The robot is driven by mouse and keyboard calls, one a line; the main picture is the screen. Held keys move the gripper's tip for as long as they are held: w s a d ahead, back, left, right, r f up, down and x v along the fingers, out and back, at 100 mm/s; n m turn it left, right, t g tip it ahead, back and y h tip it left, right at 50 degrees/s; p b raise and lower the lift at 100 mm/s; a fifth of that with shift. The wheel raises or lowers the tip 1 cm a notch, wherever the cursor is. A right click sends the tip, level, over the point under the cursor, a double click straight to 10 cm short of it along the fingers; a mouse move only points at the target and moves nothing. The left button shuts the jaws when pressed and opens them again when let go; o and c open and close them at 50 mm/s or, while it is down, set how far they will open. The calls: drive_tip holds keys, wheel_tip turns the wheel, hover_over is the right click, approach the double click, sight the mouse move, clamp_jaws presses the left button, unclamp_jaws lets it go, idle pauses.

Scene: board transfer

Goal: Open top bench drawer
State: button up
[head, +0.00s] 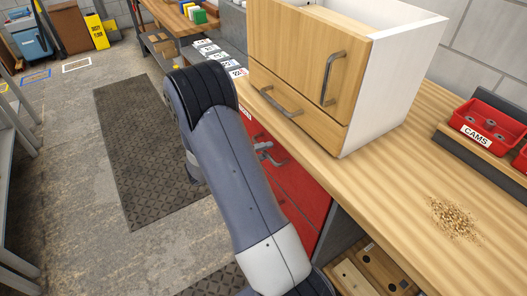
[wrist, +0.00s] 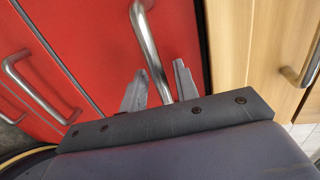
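The red bench drawers (head: 300,192) are under the bench top, partly hidden behind my arm. In the wrist view the top red drawer front (wrist: 100,35) looks flush with the bench. Its bar handle (wrist: 150,45) runs between the two fingers of my gripper (wrist: 160,68). The fingers are apart, one on each side of the bar, with a small gap visible. I cannot tell whether either finger touches it. In the head view the handle and fingertips show only as a small grey shape beside my arm.
A wooden cabinet (head: 300,60) with two handles stands on the bench top (head: 400,180). Red bins (head: 485,125), one labelled CAMS, and a pile of crumbs (head: 453,217) are to the right. A dark floor mat (head: 135,150) lies left, with clear floor around it.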

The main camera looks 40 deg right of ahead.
drive_tip(key=shift+d, duration=0.1)
drive_tip(key=shift+c, duration=0.6)
clamp_jaws()
